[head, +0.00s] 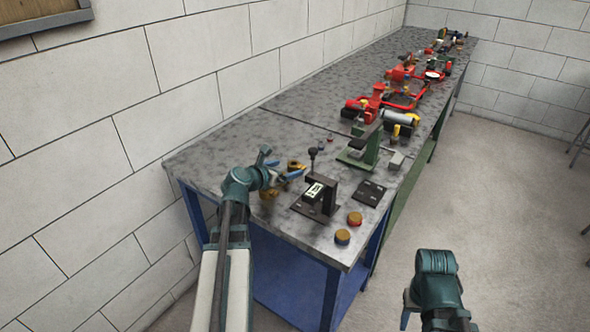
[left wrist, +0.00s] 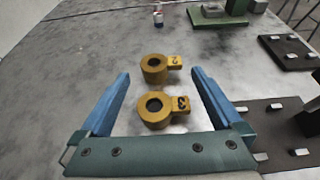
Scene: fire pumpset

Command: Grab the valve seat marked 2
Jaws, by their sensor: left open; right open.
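Two brass valve seats, rings with a flat tab, lie on the grey bench top. In the left wrist view the farther one (left wrist: 153,69) has a tab that reads 2; the nearer one (left wrist: 154,109) has a tab that looks like a 3. In the head view a brass seat (head: 296,165) shows just beyond my left gripper (head: 282,163). My left gripper is open and empty above the bench; in its wrist view both rings appear between its blue fingers (left wrist: 160,74). My right gripper (head: 408,315) hangs off the bench over the floor, its fingers mostly hidden.
A dark fixture (head: 320,195) with a black-knobbed lever stands right of my left gripper. A dark plate (head: 369,193), a green press (head: 366,150) and red pump parts (head: 376,103) lie farther back.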

